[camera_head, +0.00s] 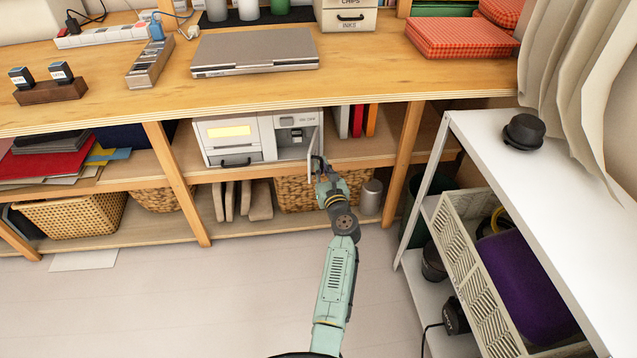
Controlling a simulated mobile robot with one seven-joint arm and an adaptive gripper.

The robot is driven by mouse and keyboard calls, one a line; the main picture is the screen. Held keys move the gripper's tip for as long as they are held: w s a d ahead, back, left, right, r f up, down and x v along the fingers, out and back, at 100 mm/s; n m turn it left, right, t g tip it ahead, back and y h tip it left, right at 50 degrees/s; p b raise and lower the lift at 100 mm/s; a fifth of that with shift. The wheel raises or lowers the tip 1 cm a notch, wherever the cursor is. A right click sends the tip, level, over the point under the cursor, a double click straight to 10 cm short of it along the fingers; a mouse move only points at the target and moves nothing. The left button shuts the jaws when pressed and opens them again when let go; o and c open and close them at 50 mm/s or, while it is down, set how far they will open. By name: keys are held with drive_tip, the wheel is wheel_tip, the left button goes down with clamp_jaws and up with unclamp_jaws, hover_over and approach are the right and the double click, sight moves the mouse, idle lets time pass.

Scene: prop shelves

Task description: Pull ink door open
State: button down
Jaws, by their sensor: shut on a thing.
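A white printer (232,138) sits on the shelf under the wooden desk. Its ink door (315,143), at the printer's right side, stands out from the front and shows nearly edge-on. The bay behind it (292,136) is exposed, with a grey and dark part inside. My gripper (318,163) is at the door's free edge, low down, shut on the door's handle. The handle itself is mostly hidden by the fingers. My green arm reaches up to it from the bottom of the view.
Upright red and orange binders (365,121) stand right of the door. A white rack (480,140) with a crate (475,262) stands at right. The floor (190,300) left of my arm is clear.

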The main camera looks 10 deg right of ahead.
drive_tip(key=w+d+n+g+y+b, duration=0.2)
drive_tip(key=d+n+g+y+b, duration=0.2)
drive_tip(key=d+n+y+b, duration=0.3)
drive_tip(key=shift+d+g+y+b, duration=0.4)
drive_tip(key=shift+y+b, duration=1.1)
drive_tip(key=shift+b, duration=0.25)
drive_tip(key=shift+r, duration=0.1)
